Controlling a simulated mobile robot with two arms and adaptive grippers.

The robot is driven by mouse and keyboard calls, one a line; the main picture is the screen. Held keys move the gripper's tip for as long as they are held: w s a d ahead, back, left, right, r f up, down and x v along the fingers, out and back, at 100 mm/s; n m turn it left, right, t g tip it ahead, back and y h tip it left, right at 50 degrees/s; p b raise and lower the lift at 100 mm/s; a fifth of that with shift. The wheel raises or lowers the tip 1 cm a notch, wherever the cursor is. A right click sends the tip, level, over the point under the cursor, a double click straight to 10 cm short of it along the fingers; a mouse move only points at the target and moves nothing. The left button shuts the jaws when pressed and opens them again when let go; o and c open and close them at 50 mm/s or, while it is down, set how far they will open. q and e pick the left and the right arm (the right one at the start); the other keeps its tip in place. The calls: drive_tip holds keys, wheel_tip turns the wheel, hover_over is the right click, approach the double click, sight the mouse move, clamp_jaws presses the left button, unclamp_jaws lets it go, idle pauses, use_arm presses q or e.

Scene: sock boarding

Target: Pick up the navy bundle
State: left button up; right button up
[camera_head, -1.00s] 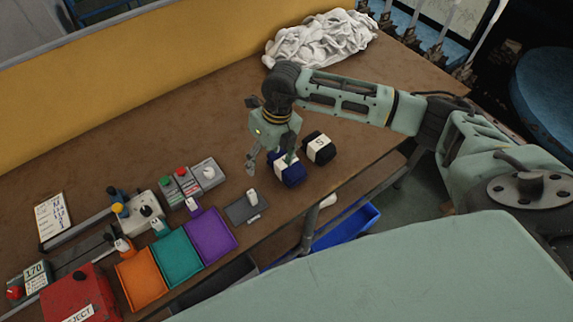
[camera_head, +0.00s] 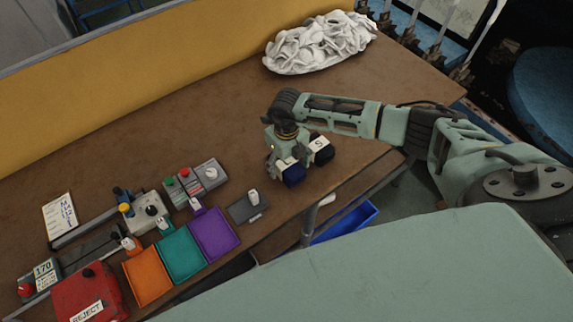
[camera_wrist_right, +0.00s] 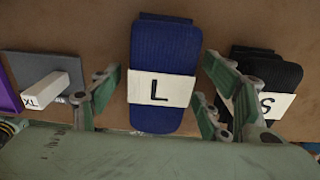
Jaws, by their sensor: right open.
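The navy bundle (camera_wrist_right: 158,58) lies on the table with a white band marked L, as the right wrist view shows. In the head view the navy bundle (camera_head: 293,176) is partly hidden by my right gripper (camera_head: 281,166). In the right wrist view my right gripper (camera_wrist_right: 158,98) is open, with one finger on each side of the navy bundle and gaps visible between. A black bundle (camera_wrist_right: 266,85) with a white band marked S sits close beside the right finger; it also shows in the head view (camera_head: 321,150). My left gripper is not in view.
A grey plate (camera_head: 248,208) with a white XL marker lies left of the bundles. Purple (camera_head: 214,233), teal (camera_head: 183,256) and orange (camera_head: 148,276) trays stand farther left, near a red reject box (camera_head: 88,290). A white cloth heap (camera_head: 318,45) lies at the back.

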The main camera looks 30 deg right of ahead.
drive_tip(key=shift+c, duration=0.2)
drive_tip(key=c, duration=1.3)
drive_tip(key=shift+r, duration=0.1)
